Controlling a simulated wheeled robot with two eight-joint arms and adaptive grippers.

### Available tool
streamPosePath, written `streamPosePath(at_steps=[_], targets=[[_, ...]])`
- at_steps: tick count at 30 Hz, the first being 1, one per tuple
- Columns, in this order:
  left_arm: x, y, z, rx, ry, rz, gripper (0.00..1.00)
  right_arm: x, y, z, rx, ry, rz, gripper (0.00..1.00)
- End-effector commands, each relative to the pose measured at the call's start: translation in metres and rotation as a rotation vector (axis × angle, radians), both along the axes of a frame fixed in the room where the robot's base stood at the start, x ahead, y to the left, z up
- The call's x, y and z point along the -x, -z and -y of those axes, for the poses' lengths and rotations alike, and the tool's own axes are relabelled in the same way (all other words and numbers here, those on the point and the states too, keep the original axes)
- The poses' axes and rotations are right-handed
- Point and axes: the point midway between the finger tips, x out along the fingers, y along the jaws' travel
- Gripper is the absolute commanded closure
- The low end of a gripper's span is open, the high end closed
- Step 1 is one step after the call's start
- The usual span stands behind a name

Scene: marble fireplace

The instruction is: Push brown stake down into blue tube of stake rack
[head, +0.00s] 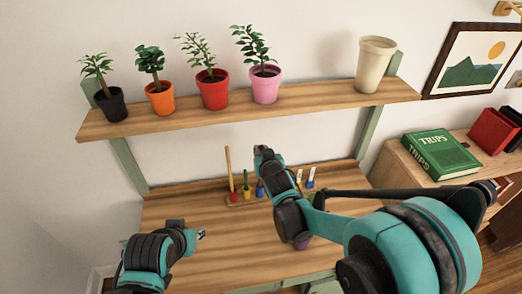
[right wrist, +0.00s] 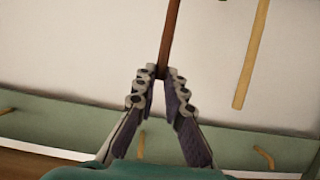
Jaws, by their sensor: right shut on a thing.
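My right gripper (head: 262,152) is over the lower shelf, beside the stake rack (head: 236,203). In the right wrist view its fingers (right wrist: 160,72) are shut on a thin brown stake (right wrist: 172,30). The head view does not clearly show this stake, and its lower end is hidden. The rack has a red tube (head: 233,197) with a tall tan stake, a yellow tube (head: 247,193) with a green stake, and a blue tube (head: 260,188) close to my right gripper. I cannot tell whether the brown stake is inside the blue tube. My left gripper (head: 200,235) is apart from the rack, at the front left.
Small white-topped pieces (head: 311,177) stand right of my gripper. My right arm partly hides a purple object (head: 302,242). The upper shelf (head: 190,118) holds potted plants and a beige pot (head: 375,65). A green book (head: 440,154) lies at right. The lower shelf's left part is clear.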

Motion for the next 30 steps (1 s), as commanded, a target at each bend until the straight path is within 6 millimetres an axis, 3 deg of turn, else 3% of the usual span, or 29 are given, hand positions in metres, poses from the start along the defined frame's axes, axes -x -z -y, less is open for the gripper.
streamPosePath(at_steps=[30], targets=[[0.000,0.013,0.000,0.000,0.000,0.000,0.71,0.000,0.014,0.000,0.000,0.000,0.000,1.00]])
